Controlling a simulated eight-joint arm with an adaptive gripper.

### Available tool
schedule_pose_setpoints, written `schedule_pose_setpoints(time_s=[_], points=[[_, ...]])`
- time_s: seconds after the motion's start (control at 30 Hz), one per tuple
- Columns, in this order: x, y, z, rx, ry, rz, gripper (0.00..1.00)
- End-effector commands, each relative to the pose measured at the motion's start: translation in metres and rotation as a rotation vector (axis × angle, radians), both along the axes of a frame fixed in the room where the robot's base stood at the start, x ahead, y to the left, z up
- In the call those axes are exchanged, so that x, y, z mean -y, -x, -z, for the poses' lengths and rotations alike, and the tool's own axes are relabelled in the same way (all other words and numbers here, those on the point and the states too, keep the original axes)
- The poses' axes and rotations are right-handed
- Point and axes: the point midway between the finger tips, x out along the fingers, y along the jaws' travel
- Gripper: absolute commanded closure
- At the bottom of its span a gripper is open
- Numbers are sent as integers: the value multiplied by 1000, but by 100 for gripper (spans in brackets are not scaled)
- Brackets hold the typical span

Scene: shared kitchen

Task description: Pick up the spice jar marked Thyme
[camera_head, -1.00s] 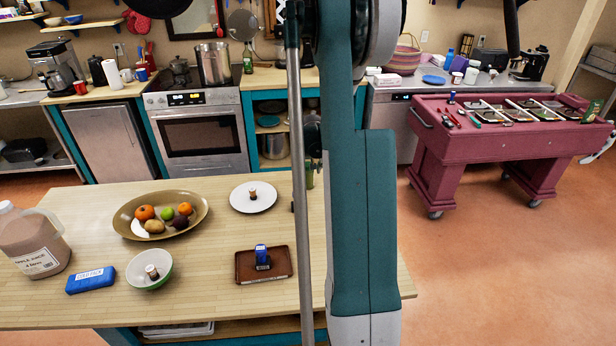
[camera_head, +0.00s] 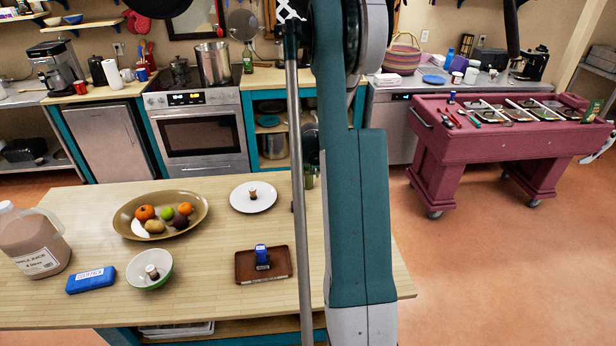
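Several small things stand on the wooden table (camera_head: 215,306), and none has a label I can read, so I cannot tell which is Thyme. A small brown jar-like thing (camera_head: 253,192) stands on a white plate (camera_head: 240,203). Another small jar-like thing (camera_head: 152,271) with a pale top stands in a green-and-white bowl (camera_head: 138,279). A small blue-topped container (camera_head: 262,254) stands on a brown tray (camera_head: 284,271). My arm crosses the middle of the view. My gripper is not in view.
A fruit platter (camera_head: 126,207), a juice jug (camera_head: 25,243) and a blue cold pack (camera_head: 91,280) are on the table's left half. A green thing (camera_head: 310,178) shows partly behind my arm. A maroon cart (camera_head: 470,140) stands at the right, with open floor before it.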

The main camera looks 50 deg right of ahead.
Motion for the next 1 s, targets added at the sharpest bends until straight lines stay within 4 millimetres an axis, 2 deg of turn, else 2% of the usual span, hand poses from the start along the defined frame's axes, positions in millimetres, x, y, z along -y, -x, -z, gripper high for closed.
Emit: schedule_pose_setpoints(time_s=[0.17, 0.43, 0.77, 1.0], points=[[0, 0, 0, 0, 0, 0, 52], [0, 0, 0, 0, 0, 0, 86], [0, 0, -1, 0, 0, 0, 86], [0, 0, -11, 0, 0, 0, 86]])
